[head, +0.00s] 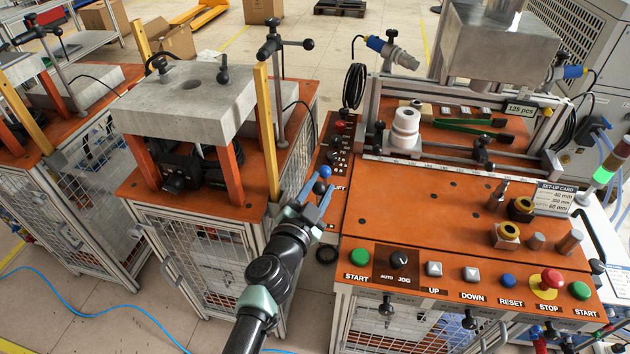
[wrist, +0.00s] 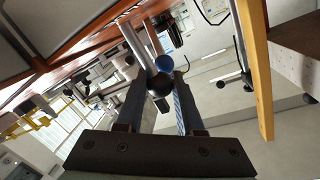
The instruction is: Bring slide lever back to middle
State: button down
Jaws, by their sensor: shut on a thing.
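The slide lever (head: 325,171) shows a blue ball knob at the left edge of the orange control bench. My gripper (head: 317,190) is at this lever, with its fingers on either side of a dark ball just below the blue one. In the wrist view, my gripper (wrist: 161,88) has the dark ball between its fingertips. A silver rod of the slide lever (wrist: 133,43) runs up to the left from there, and the blue ball sits just beyond the fingertips. The lever's base and slot are hidden.
The orange control bench (head: 400,215) with buttons and knobs lies to the right. A press stand with a grey block (head: 190,95) and a yellow post (head: 266,135) stands close on the left. A narrow gap separates them.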

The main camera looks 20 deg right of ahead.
jog(key=shift+s+d, duration=0.1)
dwell(0.4)
jog(key=c, duration=0.5)
grip_release()
jog(key=shift+c, duration=0.2)
jog(key=shift+s+a+r+p, duration=0.1)
jog(key=shift+s+a+p, duration=0.25)
jog(key=shift+a, duration=0.15)
jog(key=p+v, duration=0.1)
jog(key=v, duration=1)
jog(key=shift+s+a, duration=0.15)
jog(key=shift+s, duration=0.25)
jog(key=shift+r, duration=0.1)
